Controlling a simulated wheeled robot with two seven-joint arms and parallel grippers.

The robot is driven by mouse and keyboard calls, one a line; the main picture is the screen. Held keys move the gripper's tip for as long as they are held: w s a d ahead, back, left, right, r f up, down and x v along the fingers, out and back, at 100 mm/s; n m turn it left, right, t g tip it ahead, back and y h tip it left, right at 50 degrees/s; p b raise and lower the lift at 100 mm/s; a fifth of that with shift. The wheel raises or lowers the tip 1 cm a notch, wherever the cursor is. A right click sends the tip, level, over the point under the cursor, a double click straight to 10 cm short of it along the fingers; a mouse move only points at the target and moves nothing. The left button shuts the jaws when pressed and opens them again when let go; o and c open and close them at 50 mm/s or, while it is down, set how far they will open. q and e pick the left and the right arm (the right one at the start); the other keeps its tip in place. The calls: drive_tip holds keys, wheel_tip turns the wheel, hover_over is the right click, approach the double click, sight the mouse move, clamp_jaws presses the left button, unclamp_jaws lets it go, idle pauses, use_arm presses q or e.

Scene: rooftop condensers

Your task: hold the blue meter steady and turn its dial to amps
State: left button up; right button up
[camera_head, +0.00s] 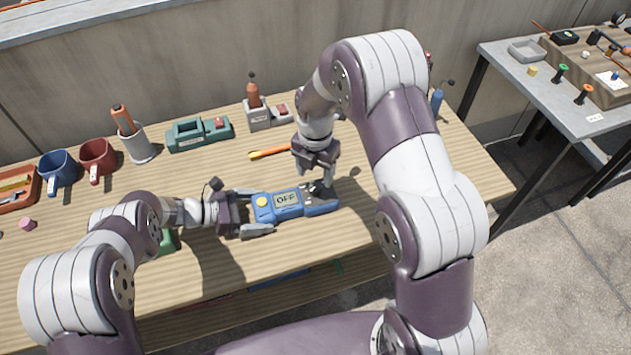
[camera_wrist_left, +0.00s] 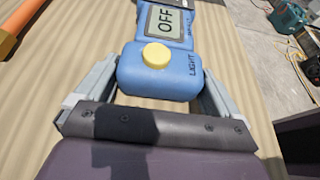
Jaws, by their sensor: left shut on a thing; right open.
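The blue meter (camera_head: 294,203) lies on the wooden table with its display reading OFF. It has a yellow button (camera_head: 262,201) at its left end; the left wrist view shows this button (camera_wrist_left: 157,55) beside the word LIGHT. My left gripper (camera_head: 258,214) is shut on that end of the meter, one finger on each side. My right gripper (camera_head: 322,186) is open and points down over the meter's right end.
An orange tool (camera_head: 270,152) lies behind the meter. The table (camera_head: 215,275) is bare in front of the meter.

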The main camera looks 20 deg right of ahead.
sight(316, 187)
wheel_tip(316, 187, down, 5)
drive_tip(key=shift+r, duration=0.2)
drive_tip(key=c, duration=1)
drive_tip(key=shift+c, duration=0.2)
drive_tip(key=shift+m, duration=0.3)
drive_tip(key=m, duration=1.1)
drive_tip(key=shift+m, duration=0.3)
drive_tip(key=m, duration=1.1)
drive_tip(key=shift+m, duration=0.4)
